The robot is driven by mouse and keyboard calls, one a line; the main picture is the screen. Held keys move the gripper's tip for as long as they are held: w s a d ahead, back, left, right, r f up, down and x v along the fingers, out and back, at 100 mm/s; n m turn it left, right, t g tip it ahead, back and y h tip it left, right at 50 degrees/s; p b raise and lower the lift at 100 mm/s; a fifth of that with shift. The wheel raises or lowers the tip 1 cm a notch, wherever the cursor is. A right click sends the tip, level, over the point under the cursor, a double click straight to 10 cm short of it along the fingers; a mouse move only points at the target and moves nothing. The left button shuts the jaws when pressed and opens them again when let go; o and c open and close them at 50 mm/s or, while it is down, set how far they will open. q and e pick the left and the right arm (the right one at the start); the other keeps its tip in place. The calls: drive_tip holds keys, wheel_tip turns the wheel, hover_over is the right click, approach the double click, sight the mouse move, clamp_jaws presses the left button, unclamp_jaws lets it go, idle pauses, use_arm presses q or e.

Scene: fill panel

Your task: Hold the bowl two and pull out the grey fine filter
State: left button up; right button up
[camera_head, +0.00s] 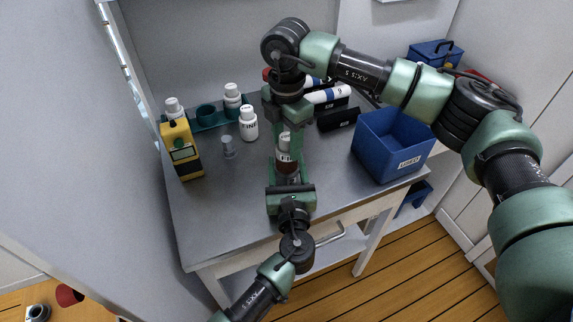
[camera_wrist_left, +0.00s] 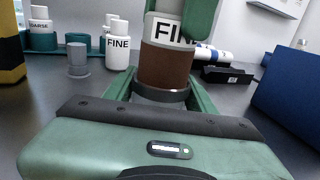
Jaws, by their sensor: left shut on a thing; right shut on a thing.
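The fine filter (camera_head: 285,158) stands upright in the middle of the table, with a white FINE label and a brown body below it. In the left wrist view the filter (camera_wrist_left: 166,68) rises from a bowl with a dark rim (camera_wrist_left: 160,95). My left gripper (camera_head: 289,183) is shut around the bowl from the front; its fingers also flank it in the left wrist view. My right gripper (camera_head: 285,138) comes down from above and is shut on the filter's upper part, hiding its top. How deep the filter sits in the bowl is hidden.
A yellow device (camera_head: 186,163) stands left. Behind are a green rack (camera_head: 208,126) with white bottles, a white FINE bottle (camera_head: 248,127) and a small grey cup (camera_head: 228,148). A black holder (camera_head: 339,118) and blue crate (camera_head: 394,152) stand right. Front-left table is clear.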

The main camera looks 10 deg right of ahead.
drive_tip(key=shift+r, duration=2)
use_arm(q)
drive_tip(key=o, duration=1.5)
drive_tip(key=s, duration=0.4)
drive_tip(key=s+a, duration=0.1)
drive_tip(key=s, duration=0.7)
drive_tip(key=shift+a, duration=0.25)
